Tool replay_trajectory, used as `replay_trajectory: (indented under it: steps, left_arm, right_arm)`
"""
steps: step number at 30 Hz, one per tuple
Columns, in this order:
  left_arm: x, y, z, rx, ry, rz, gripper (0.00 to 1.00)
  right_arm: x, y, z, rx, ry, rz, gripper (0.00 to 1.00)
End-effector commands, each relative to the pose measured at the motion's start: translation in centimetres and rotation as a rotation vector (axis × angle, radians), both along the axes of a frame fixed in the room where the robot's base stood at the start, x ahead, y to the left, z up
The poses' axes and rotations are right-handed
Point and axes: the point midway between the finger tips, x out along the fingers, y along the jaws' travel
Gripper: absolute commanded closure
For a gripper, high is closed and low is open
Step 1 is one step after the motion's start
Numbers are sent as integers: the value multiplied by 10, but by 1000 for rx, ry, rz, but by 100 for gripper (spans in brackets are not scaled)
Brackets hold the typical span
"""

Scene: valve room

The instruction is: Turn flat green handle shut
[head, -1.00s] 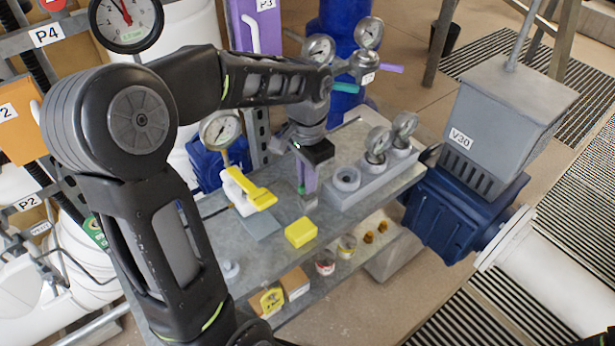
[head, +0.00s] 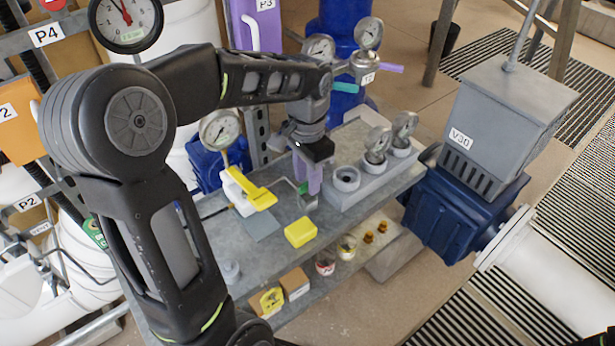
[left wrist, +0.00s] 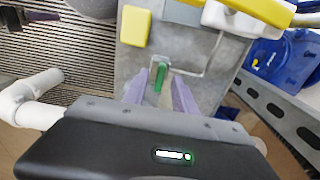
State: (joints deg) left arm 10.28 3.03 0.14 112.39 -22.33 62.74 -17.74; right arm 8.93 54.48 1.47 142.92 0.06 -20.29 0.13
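A flat teal-green handle (head: 345,87) sticks out sideways from the gauge-bearing pipe fitting in front of the blue column in the head view. My left gripper (head: 308,185) is below it in the picture, pointing down over the grey bench, apart from this handle. In the left wrist view its purple fingers (left wrist: 160,93) are spread. A small upright green piece (left wrist: 160,76) shows between them, with visible gaps on both sides; I cannot tell what it belongs to. A purple handle (head: 390,68) sits on the same fitting. My right gripper is not in view.
The grey bench (head: 262,262) carries a yellow block (head: 300,232), a white-and-yellow tool (head: 248,190) and a grey block with gauges (head: 372,182). A blue valve body labelled V30 (head: 450,210) stands right of the bench. A large gauge (head: 126,20) is at upper left.

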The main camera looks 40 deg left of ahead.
Motion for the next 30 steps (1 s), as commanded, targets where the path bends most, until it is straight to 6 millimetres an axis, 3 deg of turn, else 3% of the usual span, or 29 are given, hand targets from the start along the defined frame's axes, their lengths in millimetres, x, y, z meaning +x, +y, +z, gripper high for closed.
replay_trajectory:
  steps: [15, 30]
  left_arm:
    - [0, 0, 70, -1, -2, -1, 67]
    - [0, 0, 73, 0, 0, -1, 67]
  right_arm:
    - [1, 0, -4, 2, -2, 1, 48]
    - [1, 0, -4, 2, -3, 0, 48]
